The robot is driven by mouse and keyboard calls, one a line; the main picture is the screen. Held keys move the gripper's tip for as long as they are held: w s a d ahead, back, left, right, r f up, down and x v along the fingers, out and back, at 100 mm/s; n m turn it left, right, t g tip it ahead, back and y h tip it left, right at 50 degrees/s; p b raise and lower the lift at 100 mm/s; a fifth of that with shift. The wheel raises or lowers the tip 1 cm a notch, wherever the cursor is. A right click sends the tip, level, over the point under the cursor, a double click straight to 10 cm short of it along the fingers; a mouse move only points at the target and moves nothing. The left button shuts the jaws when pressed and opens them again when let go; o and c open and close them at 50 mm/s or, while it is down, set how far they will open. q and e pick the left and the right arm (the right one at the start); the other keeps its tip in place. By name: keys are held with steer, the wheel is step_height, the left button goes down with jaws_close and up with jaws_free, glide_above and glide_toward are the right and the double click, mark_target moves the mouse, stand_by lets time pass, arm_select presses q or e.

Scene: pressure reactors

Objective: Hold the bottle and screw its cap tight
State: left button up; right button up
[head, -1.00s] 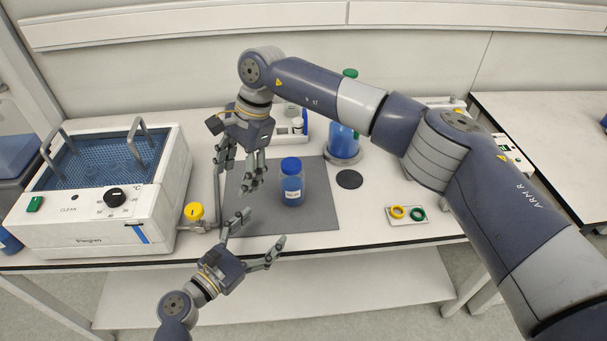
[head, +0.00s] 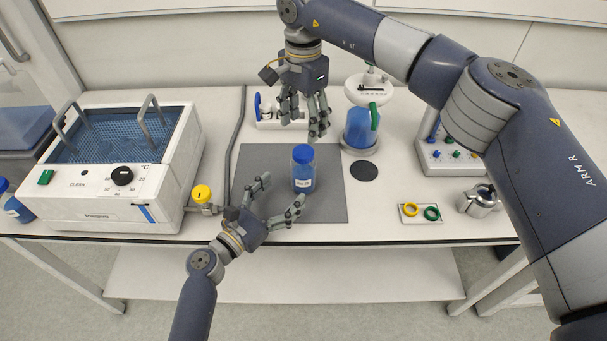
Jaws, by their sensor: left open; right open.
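The bottle (head: 303,172) stands upright on the grey mat (head: 262,162). It is blue with a white label. Its blue cap (head: 303,153) sits on top; I cannot tell how tight it is. My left gripper (head: 282,197) is open at the bottle's lower left, its fingers spread towards the bottle. One fingertip is close to the bottle's base; I see no grasp. My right gripper (head: 303,124) hangs open with fingers down, above and behind the cap in the picture, apart from it.
An ultrasonic bath (head: 100,205) stands left, with a yellow-knobbed valve (head: 202,195) beside it. Behind the mat are a white rack (head: 268,122) and a blue vessel (head: 361,130). Right are a black disc (head: 364,171), a ring plate (head: 420,213) and a metal part (head: 478,200).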

mark_target(304, 172)
arm_select(q)
steer(key=x, duration=0.9)
steer(key=shift+d, duration=0.1)
jaws_close()
arm_select(e)
steer(key=m, duration=0.4)
steer(key=shift+m, duration=0.3)
arm_select(q)
steer(key=shift+f, duration=0.1)
arm_select(e)
steer(key=shift+f, duration=4.05)
